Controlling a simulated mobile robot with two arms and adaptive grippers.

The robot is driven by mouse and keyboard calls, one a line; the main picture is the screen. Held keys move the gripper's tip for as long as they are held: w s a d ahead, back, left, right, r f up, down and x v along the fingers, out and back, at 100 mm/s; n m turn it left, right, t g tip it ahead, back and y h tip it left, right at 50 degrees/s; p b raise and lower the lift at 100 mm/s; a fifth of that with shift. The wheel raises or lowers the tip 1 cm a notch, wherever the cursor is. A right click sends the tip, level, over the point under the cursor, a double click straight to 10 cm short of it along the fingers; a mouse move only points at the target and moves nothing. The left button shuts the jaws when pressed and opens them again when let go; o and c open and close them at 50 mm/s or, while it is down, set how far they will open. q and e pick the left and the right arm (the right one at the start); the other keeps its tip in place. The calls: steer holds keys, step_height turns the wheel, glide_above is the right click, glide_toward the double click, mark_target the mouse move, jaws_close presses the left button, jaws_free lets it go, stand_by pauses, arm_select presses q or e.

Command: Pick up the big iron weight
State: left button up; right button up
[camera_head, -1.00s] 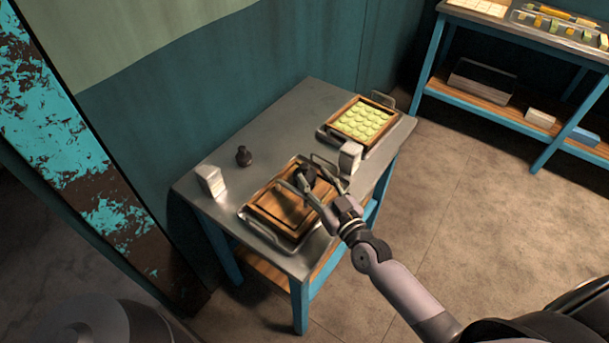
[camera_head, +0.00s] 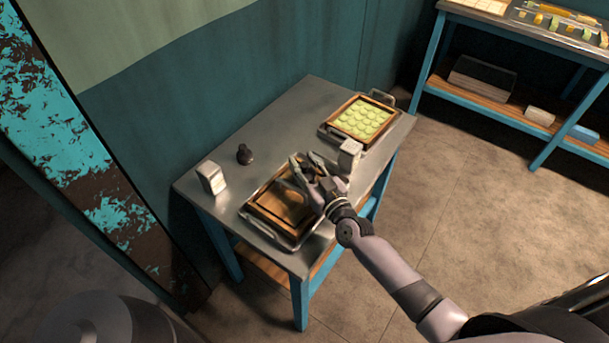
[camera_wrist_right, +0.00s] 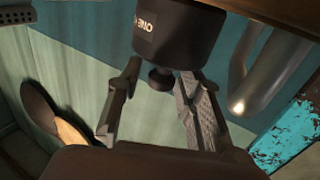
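The dark iron weight (camera_wrist_right: 175,35), with white lettering and a small knob, shows at the top of the right wrist view. My right gripper (camera_wrist_right: 160,75) has its two fingers spread on either side of the knob, with a visible gap on the left side. In the head view my right gripper (camera_head: 308,162) is over the right part of the brown wooden board (camera_head: 280,210). There its fingers largely hide the big weight. A smaller dark weight (camera_head: 245,155) stands on the metal table, away from the gripper. My left gripper is not in view.
The board lies in a metal tray (camera_head: 248,217) on the table (camera_head: 290,112). White blocks stand at the left (camera_head: 212,178) and close by my gripper (camera_head: 349,157). A framed board of pale green rounds (camera_head: 362,120) is behind. The table's middle back is clear.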

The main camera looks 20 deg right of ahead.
jaws_close()
stand_by(0.7)
steer(key=shift+w+r, duration=0.1)
steer(key=shift+r, duration=0.1)
